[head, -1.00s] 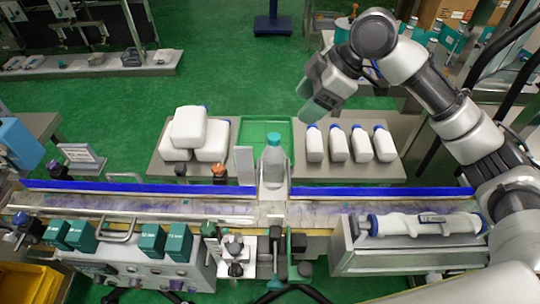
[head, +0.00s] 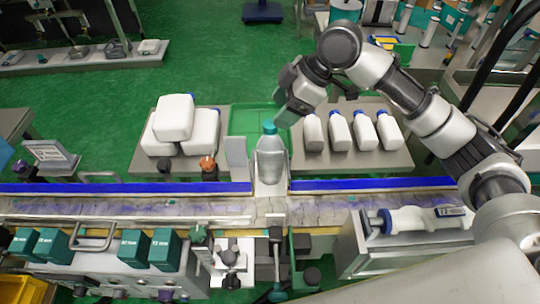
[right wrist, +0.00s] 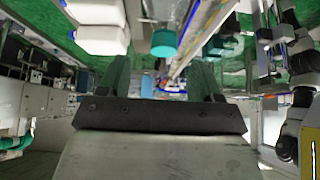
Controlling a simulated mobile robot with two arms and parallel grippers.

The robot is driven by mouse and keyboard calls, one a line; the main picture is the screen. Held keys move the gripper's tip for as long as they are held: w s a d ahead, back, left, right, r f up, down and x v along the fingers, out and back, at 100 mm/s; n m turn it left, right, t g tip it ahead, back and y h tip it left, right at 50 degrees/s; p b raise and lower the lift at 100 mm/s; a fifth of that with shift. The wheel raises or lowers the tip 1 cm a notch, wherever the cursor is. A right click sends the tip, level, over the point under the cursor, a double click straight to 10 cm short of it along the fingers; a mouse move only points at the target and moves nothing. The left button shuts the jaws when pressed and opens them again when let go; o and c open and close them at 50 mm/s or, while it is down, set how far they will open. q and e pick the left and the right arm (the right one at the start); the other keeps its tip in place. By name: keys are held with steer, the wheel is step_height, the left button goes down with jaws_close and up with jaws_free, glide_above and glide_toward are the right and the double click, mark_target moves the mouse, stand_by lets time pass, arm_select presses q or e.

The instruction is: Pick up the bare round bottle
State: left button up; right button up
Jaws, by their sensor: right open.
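The bare round bottle (head: 271,162), grey with a teal cap, stands upright on the conveyor at the middle of the head view. Its teal cap (right wrist: 164,42) also shows in the right wrist view, ahead of my fingers and between their lines. My right gripper (head: 284,118) is just above and behind the bottle in the head view, apart from it. In the right wrist view its two green fingers (right wrist: 161,76) stand wide apart with nothing between them. My left gripper is not in view.
A light upright plate (head: 237,158) stands close to the left of the bottle. White jugs (head: 174,117) and several blue-capped white bottles (head: 339,131) stand on side tables behind the conveyor. A green tray (head: 240,122) lies between them. A white-handled tool (head: 420,219) lies front right.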

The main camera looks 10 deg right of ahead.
mark_target(270, 126)
steer(key=shift+s+p+x, duration=0.15)
steer(key=shift+p+x, duration=0.2)
steer(key=shift+x, duration=1.1)
steer(key=shift+s+p+x, duration=0.2)
steer(key=shift+p+x, duration=0.15)
steer(key=shift+x, duration=1.1)
steer(key=shift+d+f, duration=0.1)
steer(key=shift+d, duration=0.05)
steer(key=shift+c, duration=0.3)
jaws_close()
